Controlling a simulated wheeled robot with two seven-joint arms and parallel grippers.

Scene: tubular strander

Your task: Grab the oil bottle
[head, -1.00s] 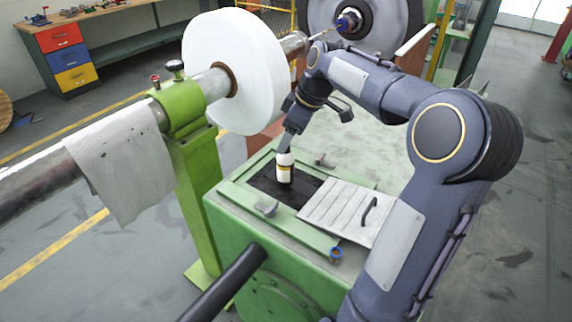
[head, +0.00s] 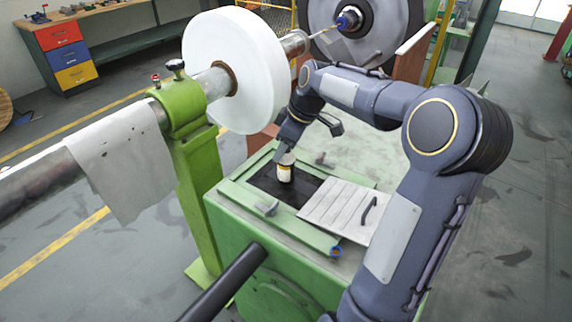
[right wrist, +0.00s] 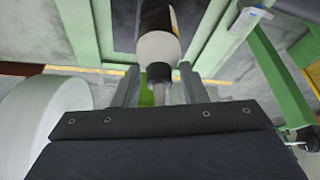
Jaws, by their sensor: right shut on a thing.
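The oil bottle (head: 285,173), white with a dark and yellow label, stands upright in the dark recess on top of the green machine box. My right gripper (head: 283,154) is at the bottle's top and covers its cap and neck in the head view. In the right wrist view, the bottle (right wrist: 157,45) shows its pale shoulder and dark neck, and the gripper's fingers (right wrist: 158,78) are shut around the neck. My left gripper is not in view.
A ridged cover plate with a black handle (head: 345,211) lies right of the recess. A large white reel (head: 236,68) on a shaft and a green post (head: 187,175) stand close by on the left. Open floor lies to the right.

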